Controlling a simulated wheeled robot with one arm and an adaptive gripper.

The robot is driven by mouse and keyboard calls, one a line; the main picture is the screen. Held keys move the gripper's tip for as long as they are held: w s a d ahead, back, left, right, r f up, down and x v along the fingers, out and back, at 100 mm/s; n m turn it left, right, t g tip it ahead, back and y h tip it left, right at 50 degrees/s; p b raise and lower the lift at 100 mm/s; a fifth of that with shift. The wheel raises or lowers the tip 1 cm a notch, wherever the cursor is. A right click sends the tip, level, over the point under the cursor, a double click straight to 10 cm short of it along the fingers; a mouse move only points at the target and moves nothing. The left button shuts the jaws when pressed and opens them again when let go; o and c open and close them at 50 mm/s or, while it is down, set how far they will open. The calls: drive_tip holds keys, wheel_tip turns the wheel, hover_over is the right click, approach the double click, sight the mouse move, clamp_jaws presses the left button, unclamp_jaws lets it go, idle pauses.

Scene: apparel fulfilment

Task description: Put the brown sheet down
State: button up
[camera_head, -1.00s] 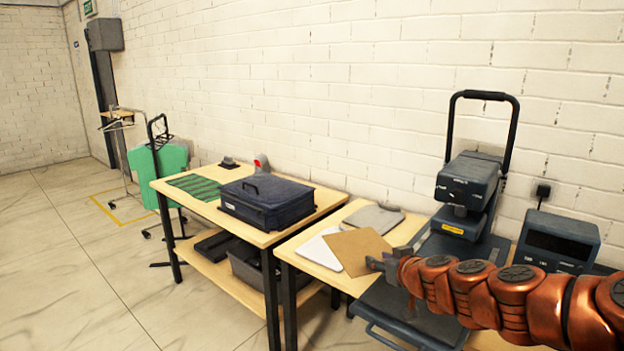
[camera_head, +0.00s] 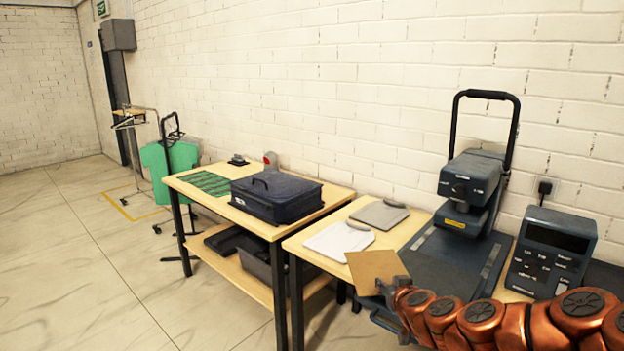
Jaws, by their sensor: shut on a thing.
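The brown sheet (camera_head: 374,270) is a flat, stiff-looking square in the lower middle of the head view. My gripper (camera_head: 391,287) is shut on its right-hand lower edge. The sheet is in front of the heat press's dark lower plate (camera_head: 450,262) and overlaps the right front part of the wooden table (camera_head: 300,243) in the picture. I cannot tell how high it is above them. My copper-coloured arm reaches in from the lower right and hides the front of the press.
A white board (camera_head: 336,241) and a grey board (camera_head: 380,215) lie on the table behind the sheet. A dark blue case (camera_head: 276,199) sits on the left table. The press head (camera_head: 470,180) and a control box (camera_head: 551,250) stand at right.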

drive_tip(key=shift+m+h, duration=0.6)
drive_tip(key=f, duration=0.3)
drive_tip(key=a+f, duration=0.1)
drive_tip(key=shift+w+a+f, duration=0.1)
drive_tip(key=shift+w+f, duration=0.2)
drive_tip(key=shift+w, duration=0.05)
